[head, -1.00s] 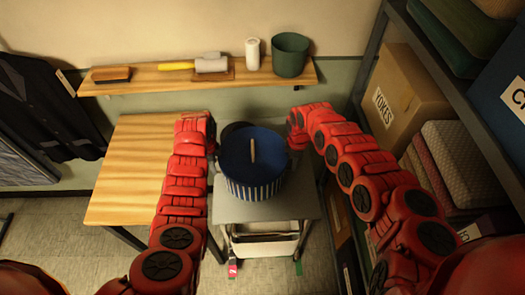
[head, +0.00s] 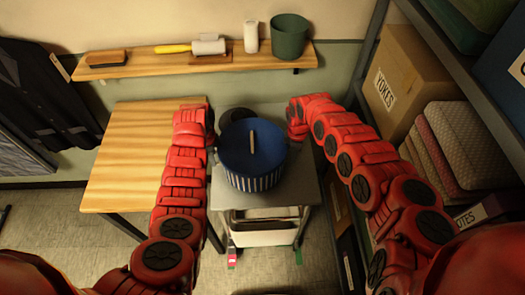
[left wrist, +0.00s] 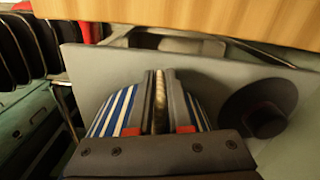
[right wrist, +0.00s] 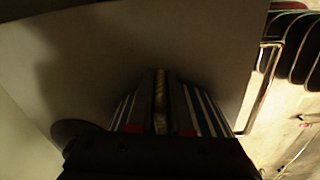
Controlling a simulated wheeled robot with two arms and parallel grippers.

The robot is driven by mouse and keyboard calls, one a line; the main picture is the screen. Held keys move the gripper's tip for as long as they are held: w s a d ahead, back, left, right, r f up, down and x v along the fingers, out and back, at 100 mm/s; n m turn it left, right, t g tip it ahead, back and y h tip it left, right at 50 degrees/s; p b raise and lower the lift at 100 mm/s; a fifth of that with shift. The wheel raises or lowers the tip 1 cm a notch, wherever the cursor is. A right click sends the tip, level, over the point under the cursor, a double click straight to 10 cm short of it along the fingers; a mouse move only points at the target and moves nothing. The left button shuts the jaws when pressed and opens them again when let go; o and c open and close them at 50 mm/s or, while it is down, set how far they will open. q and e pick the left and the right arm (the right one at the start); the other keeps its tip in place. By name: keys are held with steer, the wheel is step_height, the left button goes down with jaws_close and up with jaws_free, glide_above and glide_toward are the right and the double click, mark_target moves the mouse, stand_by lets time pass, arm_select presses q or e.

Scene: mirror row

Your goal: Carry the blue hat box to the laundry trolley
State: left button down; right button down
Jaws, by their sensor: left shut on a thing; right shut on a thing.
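The blue hat box (head: 252,150) is round, with blue and white striped sides and a light bar-like piece on its top. It is upright over the grey top of the laundry trolley (head: 290,203); I cannot tell whether it touches it. My left gripper (head: 212,135) is at its left side and my right gripper (head: 291,122) at its right side. In the left wrist view (left wrist: 158,78) and the right wrist view (right wrist: 160,80), the fingers are shut on the box's side, with stripes on either side. The fingertips are hidden in the head view.
A black hat-like thing (left wrist: 265,105) lies on the trolley top behind the box. A wooden table (head: 140,160) stands close on the left. A wall shelf (head: 190,65) is behind, with a green pot (head: 289,38). A rack with a cardboard box (head: 400,85) borders the right.

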arm_select(q)
steer(key=shift+f+b, duration=0.3)
steer(key=shift+f, duration=0.35)
arm_select(e)
steer(key=shift+f, duration=0.65)
arm_select(q)
steer(key=c, duration=1.3)
jaws_free()
steer(key=shift+f, duration=0.2)
arm_select(e)
steer(key=c, duration=1.3)
jaws_free()
steer(key=shift+f, duration=0.15)
arm_select(q)
steer(key=o, duration=0.5)
steer(key=shift+r, duration=0.25)
steer(key=shift+c, duration=0.2)
arm_select(e)
steer(key=o, duration=0.5)
steer(key=shift+r, duration=0.2)
steer(key=shift+c, duration=0.2)
